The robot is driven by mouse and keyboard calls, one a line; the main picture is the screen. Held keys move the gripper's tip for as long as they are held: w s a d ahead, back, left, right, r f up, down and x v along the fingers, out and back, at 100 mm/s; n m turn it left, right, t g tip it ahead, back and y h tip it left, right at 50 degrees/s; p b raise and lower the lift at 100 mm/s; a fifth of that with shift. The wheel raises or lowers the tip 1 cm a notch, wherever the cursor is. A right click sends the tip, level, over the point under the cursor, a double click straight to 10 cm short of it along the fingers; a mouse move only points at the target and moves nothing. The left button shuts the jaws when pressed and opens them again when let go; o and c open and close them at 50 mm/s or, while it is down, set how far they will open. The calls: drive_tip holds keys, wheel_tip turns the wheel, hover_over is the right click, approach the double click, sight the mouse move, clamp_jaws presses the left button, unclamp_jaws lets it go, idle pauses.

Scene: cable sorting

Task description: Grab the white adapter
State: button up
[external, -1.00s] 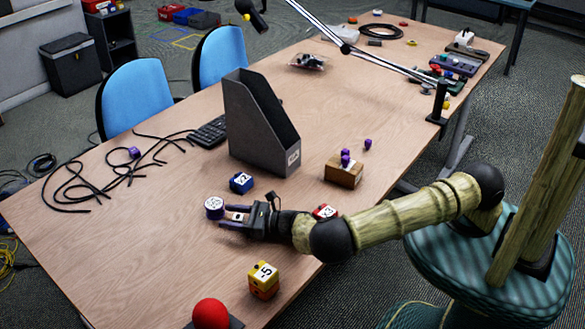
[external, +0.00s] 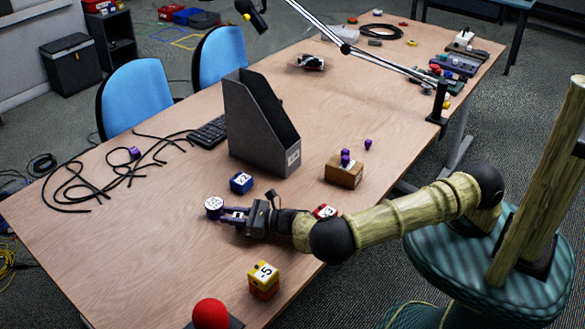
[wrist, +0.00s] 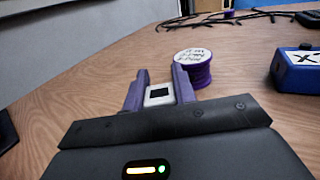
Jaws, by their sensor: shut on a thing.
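The white adapter (wrist: 158,95), a small white block with a black square on its face, sits between the purple fingers of my gripper (wrist: 158,88) in the wrist view. The fingers are shut on its sides. In the external view my gripper (external: 232,214) is low over the near part of the table, and the adapter is small and hard to make out there. A purple spool with a white, written-on top (wrist: 193,68) stands just beyond the fingertips; it also shows in the external view (external: 214,206).
A blue block (external: 241,182) lies behind my gripper, and a red block (external: 325,211) is by my wrist. A grey file holder (external: 262,125) and a wooden block (external: 343,172) stand farther back. A yellow block (external: 264,272) is nearer. Black cables (external: 75,185) lie at left.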

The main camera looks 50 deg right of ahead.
wheel_tip(320, 180, up, 10)
drive_tip(key=shift+f, duration=0.25)
idle(0.5)
